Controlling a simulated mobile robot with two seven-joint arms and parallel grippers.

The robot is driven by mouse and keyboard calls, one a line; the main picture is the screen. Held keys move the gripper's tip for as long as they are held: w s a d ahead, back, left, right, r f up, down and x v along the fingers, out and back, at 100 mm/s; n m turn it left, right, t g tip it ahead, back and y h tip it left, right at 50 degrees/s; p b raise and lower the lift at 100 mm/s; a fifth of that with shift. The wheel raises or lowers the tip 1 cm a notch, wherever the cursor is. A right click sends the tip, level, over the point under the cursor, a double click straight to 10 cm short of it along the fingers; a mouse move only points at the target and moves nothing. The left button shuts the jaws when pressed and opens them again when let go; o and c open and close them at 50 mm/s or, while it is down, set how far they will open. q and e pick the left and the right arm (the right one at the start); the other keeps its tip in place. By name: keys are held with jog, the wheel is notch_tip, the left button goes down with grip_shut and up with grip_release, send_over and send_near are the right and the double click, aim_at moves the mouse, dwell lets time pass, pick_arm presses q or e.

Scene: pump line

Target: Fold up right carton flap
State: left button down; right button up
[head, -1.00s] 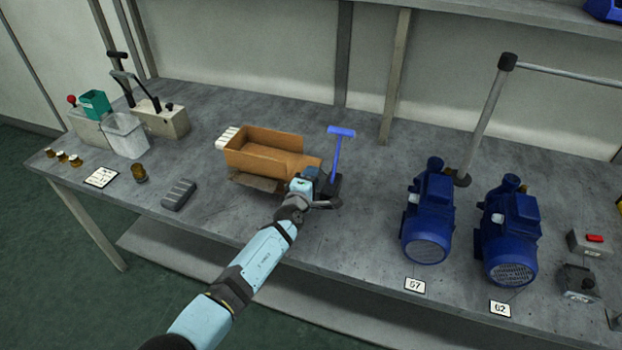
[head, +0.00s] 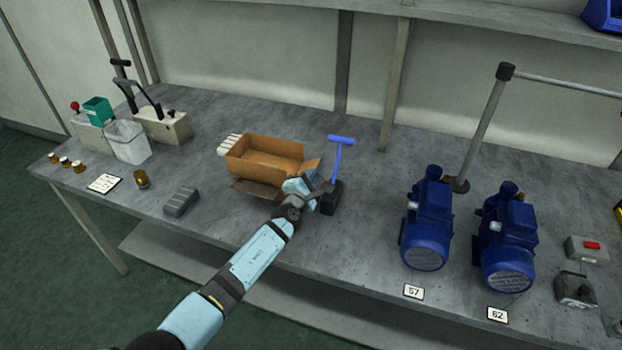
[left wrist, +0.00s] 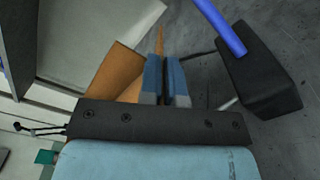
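The open brown carton (head: 265,146) stands on the grey bench. Its right flap (head: 311,169) slants upward and outward from the right side, partly hidden by my gripper. The front flap (head: 256,189) hangs outward and low. My left gripper (head: 311,183) is at the carton's front right corner, just beside the right flap. In the left wrist view its two blue fingers (left wrist: 167,80) are close together, with brown cardboard (left wrist: 119,68) to their left and a thin cardboard edge beyond their tips. I cannot tell whether they touch the flap. My right gripper is not in view.
A blue T-handled tool with a dark base (head: 331,198) stands close right of my gripper. White ribbed items (head: 229,144) are behind the carton's left end. A grey block (head: 181,201) lies to the left. Two blue pumps (head: 427,220) (head: 507,240) stand right.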

pick_arm(q)
jog(key=c, duration=1.3)
grip_release()
jog(key=shift+s+a, duration=0.15)
jog(key=shift+s, duration=0.2)
jog(key=p+v, duration=0.4)
jog(key=v, duration=0.9)
